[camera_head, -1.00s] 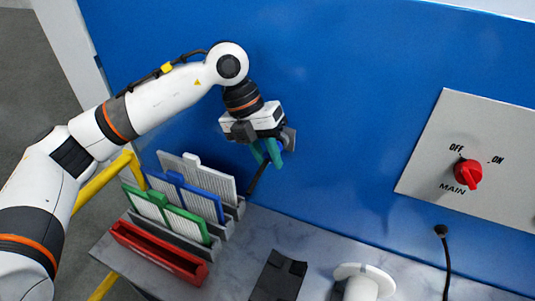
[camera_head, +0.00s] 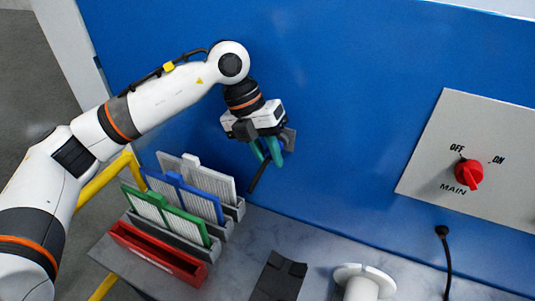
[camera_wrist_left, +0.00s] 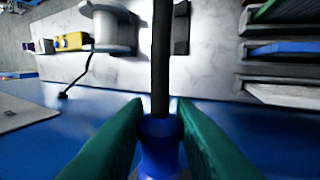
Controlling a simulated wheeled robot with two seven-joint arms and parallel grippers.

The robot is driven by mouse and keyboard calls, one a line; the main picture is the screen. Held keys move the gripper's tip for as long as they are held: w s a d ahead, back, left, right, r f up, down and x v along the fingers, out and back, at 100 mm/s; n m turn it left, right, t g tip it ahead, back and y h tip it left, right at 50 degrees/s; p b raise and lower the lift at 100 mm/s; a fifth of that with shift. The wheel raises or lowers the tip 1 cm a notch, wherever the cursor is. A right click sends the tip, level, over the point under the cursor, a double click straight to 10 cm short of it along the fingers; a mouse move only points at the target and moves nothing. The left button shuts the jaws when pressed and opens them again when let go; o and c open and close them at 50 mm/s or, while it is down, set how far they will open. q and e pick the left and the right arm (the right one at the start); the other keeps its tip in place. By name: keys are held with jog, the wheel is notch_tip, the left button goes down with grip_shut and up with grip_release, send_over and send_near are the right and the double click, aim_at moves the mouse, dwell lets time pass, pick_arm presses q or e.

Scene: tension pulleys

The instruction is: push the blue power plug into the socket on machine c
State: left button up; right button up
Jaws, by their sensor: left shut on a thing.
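My left gripper (camera_head: 267,153), with teal fingers, is at the blue wall above the counter's left part. In the left wrist view its fingertips (camera_wrist_left: 160,125) are shut on the blue power plug (camera_wrist_left: 160,148), one finger on each side. A thick black cable (camera_wrist_left: 162,55) runs straight away from the plug; part of it (camera_head: 259,177) hangs below the fingers in the head view. A grey socket housing (camera_head: 289,138) on the wall shows just behind and right of the fingers. I cannot tell how deep the plug sits in it. My right gripper is out of view.
Upright grey, blue and green filter panels (camera_head: 183,195) stand in slots close below the gripper. A red tray (camera_head: 155,254) is in front. A black block (camera_head: 279,275) and white spool (camera_head: 362,283) stand on the counter (camera_head: 240,245). A red MAIN switch (camera_head: 468,173) is at right.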

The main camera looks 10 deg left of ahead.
pick_arm(q)
jog(key=shift+w+d, duration=0.1)
jog(key=shift+w, duration=0.25)
jog(key=o, duration=1)
jog(key=shift+o, duration=0.2)
jog(key=b+v, duration=0.2)
jog(key=v, duration=1)
